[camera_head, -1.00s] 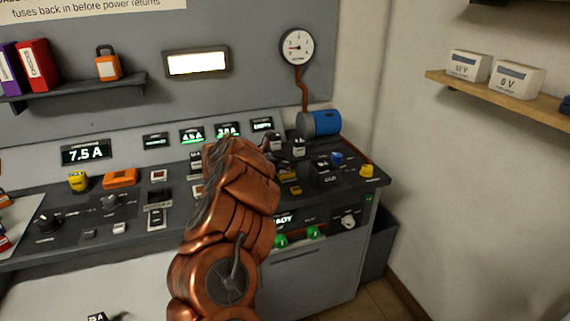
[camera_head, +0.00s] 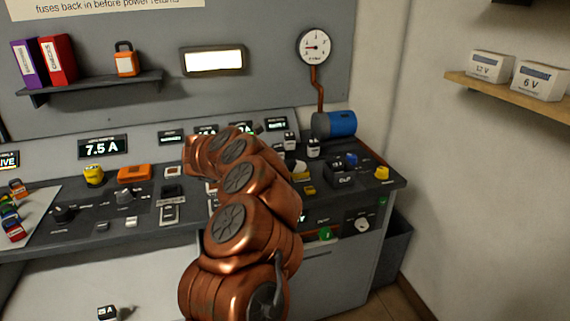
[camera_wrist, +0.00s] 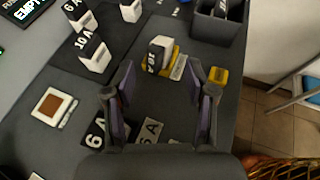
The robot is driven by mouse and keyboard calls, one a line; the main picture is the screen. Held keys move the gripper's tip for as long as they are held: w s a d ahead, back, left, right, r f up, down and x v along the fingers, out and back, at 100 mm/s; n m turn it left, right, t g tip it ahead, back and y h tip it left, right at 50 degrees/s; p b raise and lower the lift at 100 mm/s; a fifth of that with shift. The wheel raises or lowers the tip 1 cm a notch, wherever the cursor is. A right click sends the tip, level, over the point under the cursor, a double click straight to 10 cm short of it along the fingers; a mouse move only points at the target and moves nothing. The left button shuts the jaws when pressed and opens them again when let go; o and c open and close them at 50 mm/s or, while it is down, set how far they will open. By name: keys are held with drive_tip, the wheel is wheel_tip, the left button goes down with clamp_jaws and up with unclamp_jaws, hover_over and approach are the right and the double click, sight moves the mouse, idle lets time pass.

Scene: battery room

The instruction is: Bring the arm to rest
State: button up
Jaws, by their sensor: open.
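My copper arm (camera_head: 240,220) reaches over the console (camera_head: 85,225) in the head view, bent in several links. It hides my gripper there. In the wrist view my gripper (camera_wrist: 161,78) is open and points down over the dark console top, with nothing held between its fingers. A black-and-white fuse block (camera_wrist: 160,54) stands by a yellow piece just beyond the fingertips. Blocks marked 6 A (camera_wrist: 96,134) show near the finger bases, partly hidden by the gripper.
A 10 A block (camera_wrist: 93,54) stands left of my gripper, and a dark box (camera_wrist: 218,25) is at upper right. A blue cylinder (camera_head: 335,125) is at the console's back right. A blue chair (camera_wrist: 300,82) stands beyond the console edge. Floor shows at right.

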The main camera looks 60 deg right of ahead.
drive_tip(key=shift+v, duration=0.85)
